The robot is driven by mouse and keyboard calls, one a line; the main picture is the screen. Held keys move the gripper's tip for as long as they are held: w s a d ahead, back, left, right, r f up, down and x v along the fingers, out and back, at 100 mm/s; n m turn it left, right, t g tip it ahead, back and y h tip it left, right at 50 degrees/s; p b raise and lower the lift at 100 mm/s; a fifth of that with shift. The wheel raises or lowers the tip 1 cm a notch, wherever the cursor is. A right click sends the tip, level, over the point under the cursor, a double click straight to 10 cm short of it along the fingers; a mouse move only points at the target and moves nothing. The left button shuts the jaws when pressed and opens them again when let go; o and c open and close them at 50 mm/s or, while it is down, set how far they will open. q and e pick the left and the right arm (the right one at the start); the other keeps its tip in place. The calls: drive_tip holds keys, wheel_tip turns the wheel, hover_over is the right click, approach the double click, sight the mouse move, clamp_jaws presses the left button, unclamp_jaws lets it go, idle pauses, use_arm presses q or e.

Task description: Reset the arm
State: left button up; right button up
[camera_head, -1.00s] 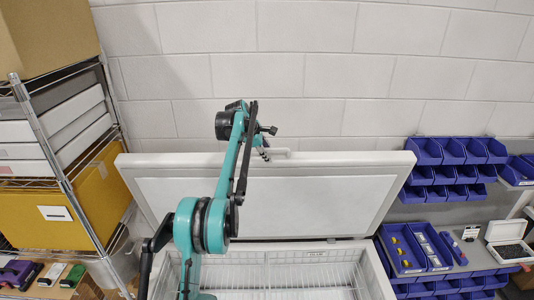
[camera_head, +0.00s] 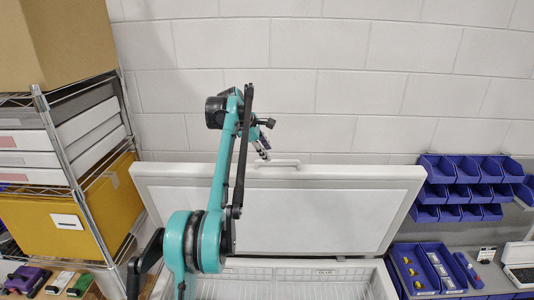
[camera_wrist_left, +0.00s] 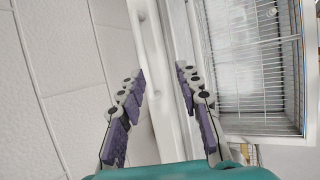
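My left arm is teal and black and rises in front of the open freezer. My left gripper (camera_head: 264,153) is at its end, just above the top edge of the raised white lid (camera_head: 300,215), close to the lid handle (camera_head: 278,163). In the left wrist view my left gripper (camera_wrist_left: 160,72) has its two purple-padded fingers spread apart with nothing between the pads. The white lid edge (camera_wrist_left: 165,115) runs behind the gap. Whether a finger touches the lid I cannot tell. My right gripper is not in view.
The freezer interior (camera_wrist_left: 250,55) with wire baskets lies open below the lid. A wire shelf with a yellow box (camera_head: 70,220) and a cardboard box (camera_head: 60,40) stands at the left. Blue bins (camera_head: 465,190) hang at the right. A white block wall (camera_head: 400,80) is behind.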

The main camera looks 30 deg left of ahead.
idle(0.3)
use_arm(q)
drive_tip(key=s+d+f+m+b, duration=0.6)
drive_tip(key=s+d+f+b, duration=0.1)
drive_tip(key=d+f+b, duration=0.45)
drive_tip(key=s+d+f+m+b, duration=0.6)
drive_tip(key=s+d+f+b, duration=0.2)
drive_tip(key=d+f+b, duration=0.3)
drive_tip(key=s+d+f+m+b, duration=0.2)
drive_tip(key=s+f+b, duration=0.3)
drive_tip(key=f, duration=0.6)
drive_tip(key=s+d+f+m+y+b, duration=0.1)
drive_tip(key=s+d+f+m+b, duration=0.2)
drive_tip(key=s+f+m+b, duration=0.2)
drive_tip(key=s+d+f+m+b, duration=0.3)
drive_tip(key=s+f, duration=0.7)
drive_tip(key=f, duration=0.8)
drive_tip(key=shift+f+m+t+b, duration=0.15)
drive_tip(key=shift+m+t+b, duration=0.25)
drive_tip(key=shift+m+b, duration=0.4)
